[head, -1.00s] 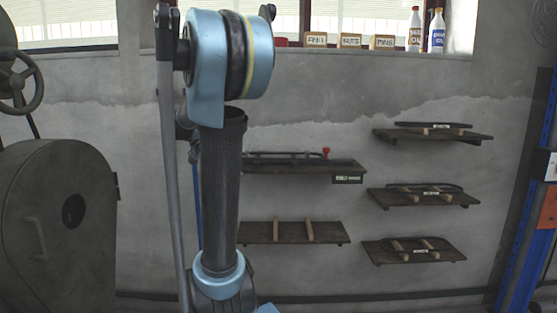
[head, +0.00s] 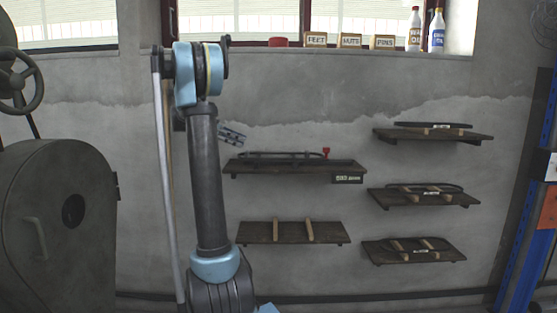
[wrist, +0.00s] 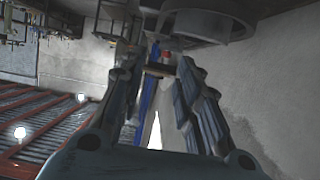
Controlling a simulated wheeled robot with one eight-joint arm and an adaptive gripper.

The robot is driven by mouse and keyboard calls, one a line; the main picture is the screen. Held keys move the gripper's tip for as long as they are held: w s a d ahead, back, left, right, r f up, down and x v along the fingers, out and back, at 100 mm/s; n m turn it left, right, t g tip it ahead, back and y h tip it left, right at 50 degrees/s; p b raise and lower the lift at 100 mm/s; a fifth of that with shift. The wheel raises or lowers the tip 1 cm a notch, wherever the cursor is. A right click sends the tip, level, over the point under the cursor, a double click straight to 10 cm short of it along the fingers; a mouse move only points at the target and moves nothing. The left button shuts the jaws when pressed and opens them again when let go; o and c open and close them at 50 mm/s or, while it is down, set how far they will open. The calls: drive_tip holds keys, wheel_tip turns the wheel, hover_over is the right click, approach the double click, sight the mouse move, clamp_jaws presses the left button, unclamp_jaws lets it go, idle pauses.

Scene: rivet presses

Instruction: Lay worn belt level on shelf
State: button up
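A long dark belt-like loop (head: 285,155) lies on the upper left wall shelf (head: 300,169), with a small red piece (head: 326,151) near its right end. More dark belts with white tags lie on the three right shelves, such as the middle one (head: 425,188). I cannot tell which belt is the worn one. The lower left shelf (head: 262,232) bears only two pale wooden strips. My gripper (head: 233,134) is above the left end of the upper left shelf, apart from it.
A grey machine with a handwheel (head: 60,230) stands at the left. A blue rack post (head: 525,220) stands at the right. The window sill holds wooden labels, two bottles (head: 414,30) and a red item (head: 278,42). The wall between the shelf columns is clear.

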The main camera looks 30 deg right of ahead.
drive_tip(key=x, duration=1.1)
drive_tip(key=shift+s+d+f, duration=0.1)
drive_tip(key=shift+s+f, duration=0.05)
drive_tip(key=shift+x, duration=2.8)
drive_tip(key=shift+s+a+f, duration=0.1)
drive_tip(key=shift+s+a, duration=0.05)
drive_tip(key=shift+a, duration=0.1)
clamp_jaws()
